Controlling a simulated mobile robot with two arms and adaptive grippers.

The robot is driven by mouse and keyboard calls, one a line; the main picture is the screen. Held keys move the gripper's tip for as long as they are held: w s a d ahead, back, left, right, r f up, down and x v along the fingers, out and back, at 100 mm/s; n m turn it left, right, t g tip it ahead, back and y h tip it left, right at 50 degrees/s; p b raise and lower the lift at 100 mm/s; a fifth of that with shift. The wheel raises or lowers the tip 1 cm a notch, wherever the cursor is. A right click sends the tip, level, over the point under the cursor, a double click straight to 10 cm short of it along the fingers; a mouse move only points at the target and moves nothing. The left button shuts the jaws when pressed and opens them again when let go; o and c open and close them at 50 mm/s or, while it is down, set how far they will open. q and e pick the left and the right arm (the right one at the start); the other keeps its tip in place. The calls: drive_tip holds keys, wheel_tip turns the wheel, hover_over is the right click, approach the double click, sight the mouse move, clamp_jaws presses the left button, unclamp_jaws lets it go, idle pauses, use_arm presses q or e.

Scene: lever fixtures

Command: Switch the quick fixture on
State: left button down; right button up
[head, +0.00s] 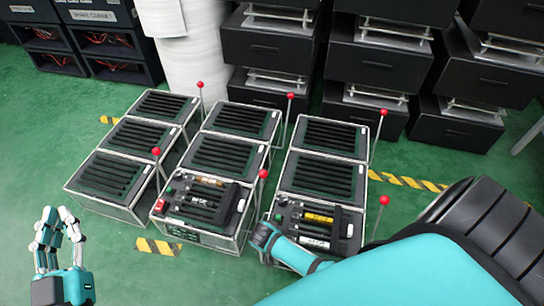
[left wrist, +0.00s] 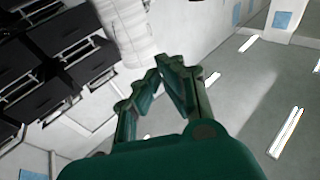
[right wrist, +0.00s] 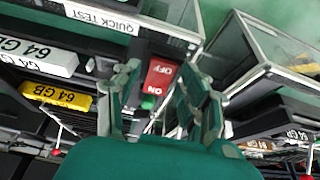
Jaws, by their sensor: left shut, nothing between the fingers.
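The quick fixture is the front box of the right row (head: 349,247), with yellow and white memory labels on top. Which side is pressed in, I cannot tell. My right gripper (right wrist: 159,82) is open, its fingers either side of the switch in that view; contact is unclear. In the head view, the right gripper (head: 266,238) is at the box's left front corner and hides the switch. My left gripper (head: 53,216) is shut and empty, away from the boxes.
The middle row's front box (head: 198,238) stands close to the left of the quick fixture. Thin levers with red knobs (head: 384,200) rise beside the boxes. Black drawer units (head: 380,65) and a white column (head: 185,50) stand behind. Green floor is clear at left.

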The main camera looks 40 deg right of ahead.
clamp_jaws()
use_arm(q)
drive_tip(key=shift+f, duration=0.1)
use_arm(e)
drive_tip(key=shift+d+r+g+y+p, duration=0.2)
drive_tip(key=shift+g+y+p, duration=0.3)
drive_tip(key=shift+p, duration=0.75)
drive_tip(key=shift+w+d+g+y+p, duration=0.2)
drive_tip(key=shift+g+y+p, duration=0.6)
drive_tip(key=shift+y+p, duration=0.2)
drive_tip(key=shift+w+d+g+y, duration=0.1)
drive_tip(key=shift+d+g+y, duration=0.05)
drive_tip(key=shift+g+y, duration=0.2)
use_arm(q)
drive_tip(key=s+a+f+g+y, duration=0.2)
drive_tip(key=s+f+g, duration=0.2)
drive_tip(key=f+g, duration=0.2)
drive_tip(key=s+a+f+g+y, duration=0.1)
drive_tip(key=s+f+g, duration=0.3)
drive_tip(key=f, duration=0.6)
drive_tip(key=shift+s+a+f+n+g+y, duration=0.2)
drive_tip(key=shift+a+f+n+g+y, duration=0.15)
drive_tip(key=shift+a+g, duration=0.6)
use_arm(e)
drive_tip(key=shift+y, duration=0.25)
use_arm(q)
drive_tip(key=shift+d+r, duration=0.1)
drive_tip(key=shift+d, duration=0.05)
